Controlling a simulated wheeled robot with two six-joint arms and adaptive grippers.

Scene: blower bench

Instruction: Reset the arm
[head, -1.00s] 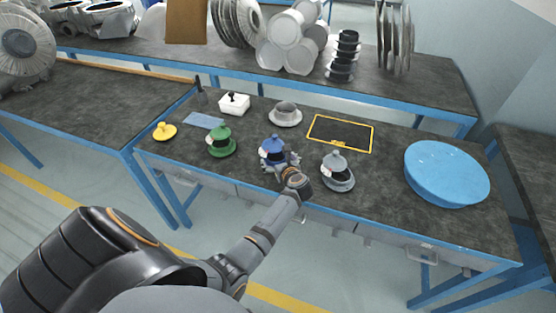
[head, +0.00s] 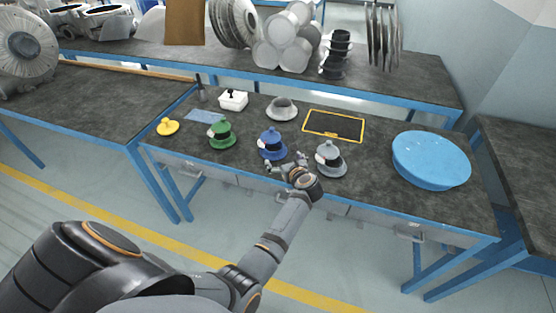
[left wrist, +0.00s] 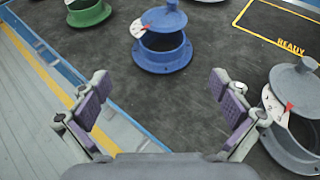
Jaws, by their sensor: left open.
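My left gripper (head: 286,165) is open and empty at the front edge of the bench, in front of the gap between the blue lidded housing (head: 272,146) and the grey lidded housing (head: 329,160). In the left wrist view the spread fingers of my left gripper (left wrist: 162,98) have bare bench between them. The blue housing (left wrist: 162,42) stands ahead, apart from the fingers, with a white dial and red pointer on its side. The grey housing (left wrist: 296,115) is close to the right finger, with a similar dial. My right gripper is not in view.
A yellow-framed area (head: 334,125) marked READY is empty. A large blue disc (head: 431,159) lies at right.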

